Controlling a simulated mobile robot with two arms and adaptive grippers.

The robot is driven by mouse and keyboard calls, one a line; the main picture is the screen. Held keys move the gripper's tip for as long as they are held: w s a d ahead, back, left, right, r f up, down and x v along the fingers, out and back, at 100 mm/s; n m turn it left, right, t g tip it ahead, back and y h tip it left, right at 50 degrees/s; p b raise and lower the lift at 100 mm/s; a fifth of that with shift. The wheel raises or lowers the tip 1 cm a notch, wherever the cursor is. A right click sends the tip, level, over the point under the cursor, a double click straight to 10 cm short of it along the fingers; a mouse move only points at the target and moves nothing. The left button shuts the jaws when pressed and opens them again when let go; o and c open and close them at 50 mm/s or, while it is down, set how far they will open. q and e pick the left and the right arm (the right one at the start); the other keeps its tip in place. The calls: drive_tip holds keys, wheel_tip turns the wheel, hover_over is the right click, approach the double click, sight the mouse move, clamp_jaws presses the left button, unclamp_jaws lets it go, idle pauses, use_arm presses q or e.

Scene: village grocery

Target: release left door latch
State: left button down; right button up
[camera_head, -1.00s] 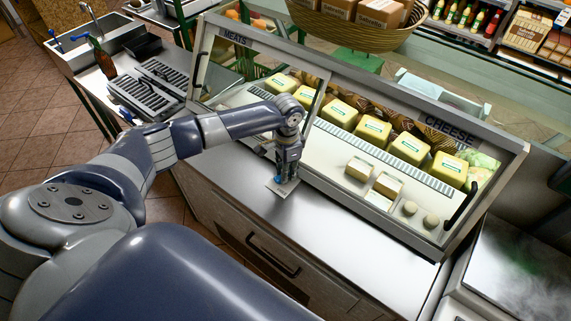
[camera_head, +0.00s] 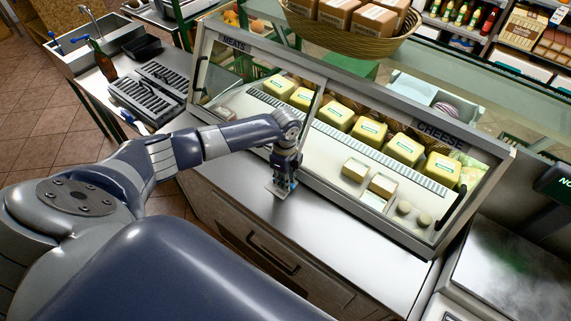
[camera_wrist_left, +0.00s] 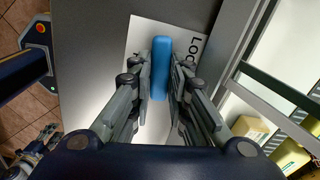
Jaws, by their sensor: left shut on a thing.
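The latch is a blue bar (camera_wrist_left: 160,62) on a white plate with partly hidden lettering that starts "LOC" in the left wrist view. The white plate (camera_head: 276,192) lies on the metal counter in front of the display case in the head view. My left gripper (camera_head: 284,183) points down at this plate. In the left wrist view its fingers (camera_wrist_left: 161,85) stand on both sides of the blue bar and are shut on it. The left glass door (camera_head: 245,88), under the MEATS sign, stands in the case frame.
The right door under the CHEESE sign (camera_head: 440,135) has a black handle (camera_head: 449,210) at its right end. Yellow cheese blocks (camera_head: 369,133) stand inside. A wicker basket (camera_head: 350,42) with boxes is above the case. The counter (camera_head: 340,235) right of my gripper is clear.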

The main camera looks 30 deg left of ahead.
use_arm(q)
drive_tip(key=shift+s+r+m, duration=0.1)
drive_tip(key=shift+s+m, duration=0.05)
drive_tip(key=shift+m, duration=0.85)
drive_tip(key=c, duration=1.5)
unclamp_jaws()
drive_tip(key=shift+s, duration=0.1)
wheel_tip(320, 180, up, 12)
